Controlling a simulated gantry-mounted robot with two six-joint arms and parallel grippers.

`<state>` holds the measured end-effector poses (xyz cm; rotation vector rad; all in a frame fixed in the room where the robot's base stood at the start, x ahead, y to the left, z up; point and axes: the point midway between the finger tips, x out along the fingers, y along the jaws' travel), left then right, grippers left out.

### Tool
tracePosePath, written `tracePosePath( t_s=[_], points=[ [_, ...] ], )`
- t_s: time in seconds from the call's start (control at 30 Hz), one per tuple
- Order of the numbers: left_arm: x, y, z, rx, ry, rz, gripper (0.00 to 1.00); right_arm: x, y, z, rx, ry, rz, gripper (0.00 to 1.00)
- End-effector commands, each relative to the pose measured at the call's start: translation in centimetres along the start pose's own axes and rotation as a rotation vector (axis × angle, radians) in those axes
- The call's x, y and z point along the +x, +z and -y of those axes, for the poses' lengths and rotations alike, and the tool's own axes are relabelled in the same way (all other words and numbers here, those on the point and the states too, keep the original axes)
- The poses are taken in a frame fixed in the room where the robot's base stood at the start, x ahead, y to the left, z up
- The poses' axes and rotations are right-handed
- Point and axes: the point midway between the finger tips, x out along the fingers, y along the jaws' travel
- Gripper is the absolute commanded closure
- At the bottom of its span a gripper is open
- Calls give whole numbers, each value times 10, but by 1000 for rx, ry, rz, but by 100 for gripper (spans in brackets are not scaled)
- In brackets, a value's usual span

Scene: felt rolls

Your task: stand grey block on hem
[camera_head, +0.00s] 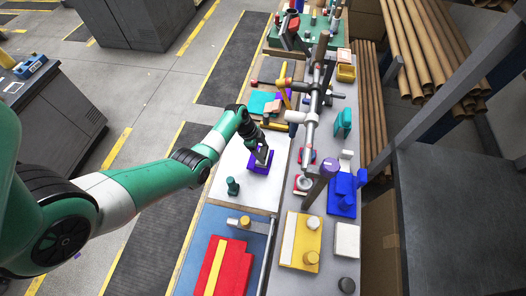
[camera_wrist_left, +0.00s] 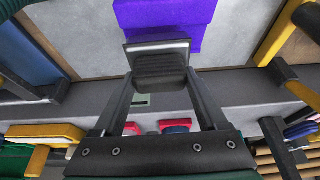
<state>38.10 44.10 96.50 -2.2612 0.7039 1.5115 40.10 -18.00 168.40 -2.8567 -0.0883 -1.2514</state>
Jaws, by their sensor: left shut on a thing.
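My left gripper (camera_head: 263,148) reaches down over a purple felt piece (camera_head: 251,166) on a pale work board (camera_head: 229,160). In the left wrist view my left gripper (camera_wrist_left: 160,88) is shut on a dark grey block (camera_wrist_left: 160,71) with a lighter band along its far edge. The purple felt (camera_wrist_left: 165,14) shows beyond the block, with a crease or step across it. The block overlaps the felt's near edge in that view. I cannot tell whether it touches the felt. My right gripper is not in view.
A dark green peg-like object (camera_head: 233,186) stands on the board left of the felt. A blue mat (camera_head: 204,225) with red felt (camera_head: 213,270) lies nearer. To the right are a grey bar stand (camera_head: 313,100), blue blocks (camera_head: 342,195) and a yellow block (camera_head: 299,238).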

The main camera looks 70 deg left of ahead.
Motion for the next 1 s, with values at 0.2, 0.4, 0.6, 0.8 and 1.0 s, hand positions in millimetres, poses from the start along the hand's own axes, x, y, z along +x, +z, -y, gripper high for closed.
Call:
tracePosePath(
  t_s=[0.2, 0.4, 0.6, 0.8, 1.0],
  points=[
    [2, 1, 1, 0, -2, -1, 100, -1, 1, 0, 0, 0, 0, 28],
    [5, 2, 1, 0, -2, -2, 100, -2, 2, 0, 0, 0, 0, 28],
    [5, 2, 1, 1, -2, -1, 0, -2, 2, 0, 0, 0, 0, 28],
    [6, 3, 0, 0, 1, 1, 0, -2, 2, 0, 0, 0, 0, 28],
    [4, 2, 0, 0, 0, 0, 0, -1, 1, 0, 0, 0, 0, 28]
  ],
)
